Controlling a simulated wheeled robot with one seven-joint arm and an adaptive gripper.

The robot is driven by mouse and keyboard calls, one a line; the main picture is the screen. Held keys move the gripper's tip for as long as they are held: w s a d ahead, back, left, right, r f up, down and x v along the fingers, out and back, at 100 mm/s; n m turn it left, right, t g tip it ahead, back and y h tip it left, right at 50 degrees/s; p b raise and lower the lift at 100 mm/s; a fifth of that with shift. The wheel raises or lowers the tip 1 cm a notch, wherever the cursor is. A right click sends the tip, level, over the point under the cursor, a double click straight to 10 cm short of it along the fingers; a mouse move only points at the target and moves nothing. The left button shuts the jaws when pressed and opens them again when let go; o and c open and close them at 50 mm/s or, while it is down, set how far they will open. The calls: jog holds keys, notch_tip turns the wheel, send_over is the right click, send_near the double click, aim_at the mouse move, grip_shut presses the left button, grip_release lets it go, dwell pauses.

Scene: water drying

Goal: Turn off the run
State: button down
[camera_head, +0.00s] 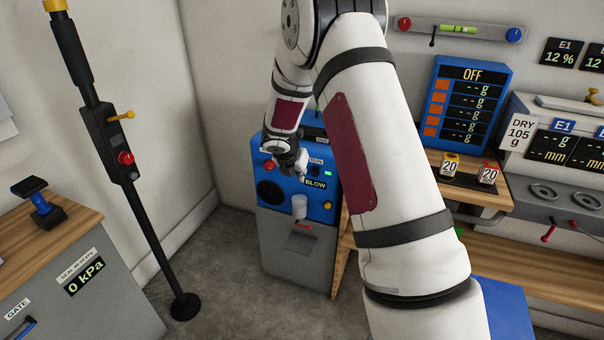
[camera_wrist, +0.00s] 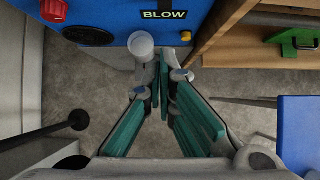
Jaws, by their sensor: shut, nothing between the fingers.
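The blue machine (camera_head: 264,145) stands on a grey cabinet against the back wall. Its RUN label (camera_head: 316,161) is on the upper right of the front, with a small dark control (camera_head: 315,170) below it. The BLOW display (camera_head: 316,184) is lit below that and also shows in the wrist view (camera_wrist: 164,15). My gripper (camera_head: 302,170) is in front of the panel, just left of the RUN control; contact cannot be told. In the wrist view my gripper (camera_wrist: 163,62) has its fingertips together and empty, below the BLOW display. The RUN control is not visible there.
A red knob (camera_head: 269,165), a white cylinder (camera_head: 299,206) and a yellow button (camera_head: 327,205) are on or by the machine's front. A wooden bench (camera_head: 345,262) stands to its right. A black pole (camera_head: 150,220) stands left on open floor.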

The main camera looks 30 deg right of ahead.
aim_at(315, 171)
jog(key=w+d+f+b, duration=0.1)
jog(key=w+d+f, duration=0.4)
jog(key=d+f, duration=0.1)
jog(key=shift+x, duration=0.75)
jog(key=shift+s, duration=0.1)
jog(key=shift+f, duration=0.1)
jog(key=shift+d+f, duration=0.2)
jog(key=shift+d, duration=0.1)
